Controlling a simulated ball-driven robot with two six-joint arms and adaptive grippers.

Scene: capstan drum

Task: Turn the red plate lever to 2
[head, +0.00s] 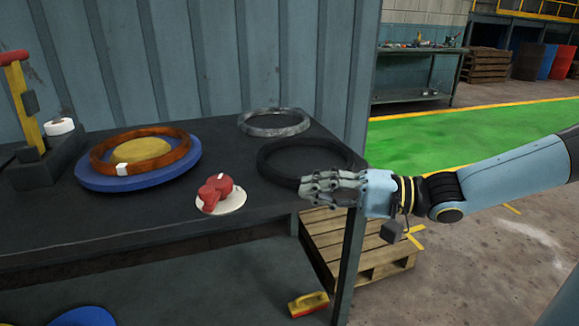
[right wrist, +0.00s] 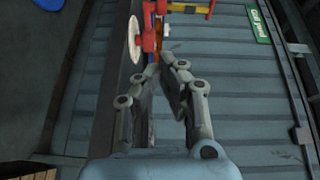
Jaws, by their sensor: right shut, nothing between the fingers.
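The red plate lever (head: 213,194) sits on a round white plate (head: 233,205) near the front edge of the dark bench. Any numbers on the plate are too small to read. In the right wrist view, the red lever (right wrist: 149,42) and the white plate (right wrist: 132,41) show beyond the fingertips. My right gripper (head: 308,186) is shut and empty at the bench's right front, its fingers pointing left. It is to the right of the lever and apart from it. The right gripper also shows in the wrist view (right wrist: 165,72). My left gripper is not in view.
A black ring (head: 262,169) lies just behind my right gripper, with a grey ring (head: 275,131) farther back. A blue drum (head: 105,185) with an orange-brown ring stands left of the lever. A yellow post (head: 20,100) stands far left. Bare bench top lies between lever and gripper.

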